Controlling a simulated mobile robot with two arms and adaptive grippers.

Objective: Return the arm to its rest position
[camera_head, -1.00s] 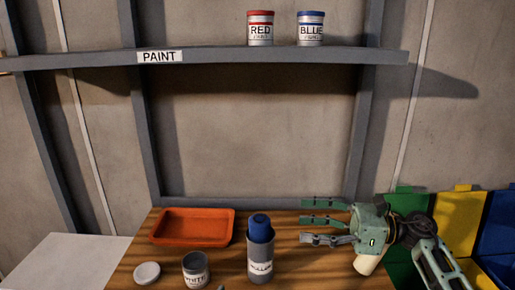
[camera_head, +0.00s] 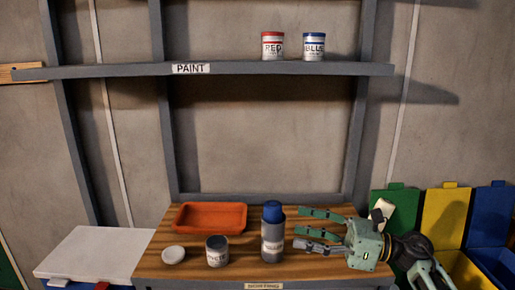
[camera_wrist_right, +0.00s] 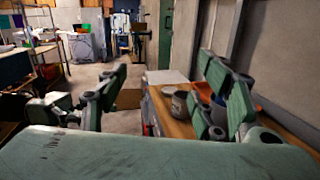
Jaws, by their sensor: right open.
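My right gripper (camera_head: 322,230) is open and empty over the right side of the wooden worktable (camera_head: 190,262) in the head view. Its fingers point left, a little right of a grey bottle with a blue cap (camera_head: 272,232). I see no contact between them. In the right wrist view the fingers of my right gripper (camera_wrist_right: 165,100) are spread apart with nothing between them. My left gripper is not in view.
An orange tray (camera_head: 211,217), a small white-labelled can (camera_head: 217,252) and a white lid (camera_head: 173,255) are on the table. The PAINT shelf (camera_head: 130,71) above holds a red can (camera_head: 272,46) and a blue can (camera_head: 313,46). Green, yellow (camera_head: 445,218) and blue bins stand at right.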

